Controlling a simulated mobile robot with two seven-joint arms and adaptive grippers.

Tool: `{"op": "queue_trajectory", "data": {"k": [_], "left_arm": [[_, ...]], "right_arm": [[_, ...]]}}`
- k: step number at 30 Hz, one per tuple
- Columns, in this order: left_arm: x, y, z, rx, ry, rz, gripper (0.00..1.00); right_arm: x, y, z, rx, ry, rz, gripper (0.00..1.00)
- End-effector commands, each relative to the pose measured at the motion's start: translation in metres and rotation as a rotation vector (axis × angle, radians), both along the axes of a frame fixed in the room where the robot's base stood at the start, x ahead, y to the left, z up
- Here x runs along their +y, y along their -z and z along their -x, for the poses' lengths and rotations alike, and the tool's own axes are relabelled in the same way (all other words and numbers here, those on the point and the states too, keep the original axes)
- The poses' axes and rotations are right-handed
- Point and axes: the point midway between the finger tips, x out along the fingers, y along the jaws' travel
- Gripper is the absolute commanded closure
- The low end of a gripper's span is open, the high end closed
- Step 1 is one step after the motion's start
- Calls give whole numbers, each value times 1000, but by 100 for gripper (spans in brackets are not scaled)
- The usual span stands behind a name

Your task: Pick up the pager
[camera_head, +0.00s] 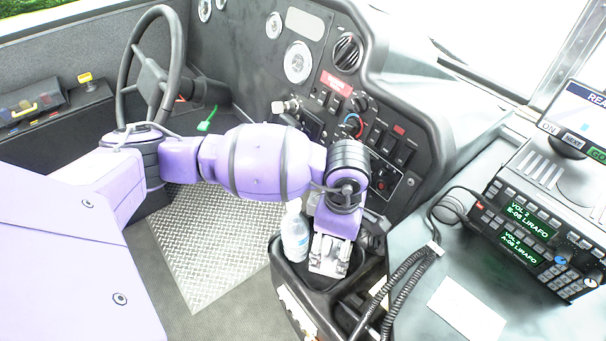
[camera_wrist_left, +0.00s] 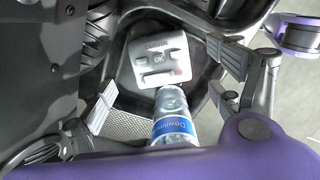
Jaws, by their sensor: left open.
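The pager (camera_wrist_left: 158,58) is a light grey device with an OK button and a dark slot, in a dark holder in the left wrist view. I cannot make it out in the head view, where my left gripper covers that spot. My left gripper (camera_head: 329,256) points down over the console holder. In the left wrist view its open fingers (camera_wrist_left: 165,84) are spread to either side, with the pager between and beyond them. I see no contact with the pager. My right gripper is not in view.
A water bottle (camera_head: 295,238) stands close beside my left gripper; it also shows near the pager in the left wrist view (camera_wrist_left: 175,118). The dark console holder (camera_head: 284,268) surrounds them. Coiled cords (camera_head: 405,280) hang to the right. A radio unit (camera_head: 535,235) is further right.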

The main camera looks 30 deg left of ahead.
Motion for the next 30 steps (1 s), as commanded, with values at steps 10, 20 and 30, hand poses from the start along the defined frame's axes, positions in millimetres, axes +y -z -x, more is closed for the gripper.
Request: {"op": "queue_trajectory", "data": {"k": [10, 20, 30], "left_arm": [[0, 41, 1, 0, 0, 1, 16], [0, 40, 1, -1, 0, 1, 38], [0, 39, 0, -3, 1, 1, 75]], "right_arm": [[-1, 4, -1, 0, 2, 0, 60], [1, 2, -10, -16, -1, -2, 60], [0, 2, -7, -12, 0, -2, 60]]}}
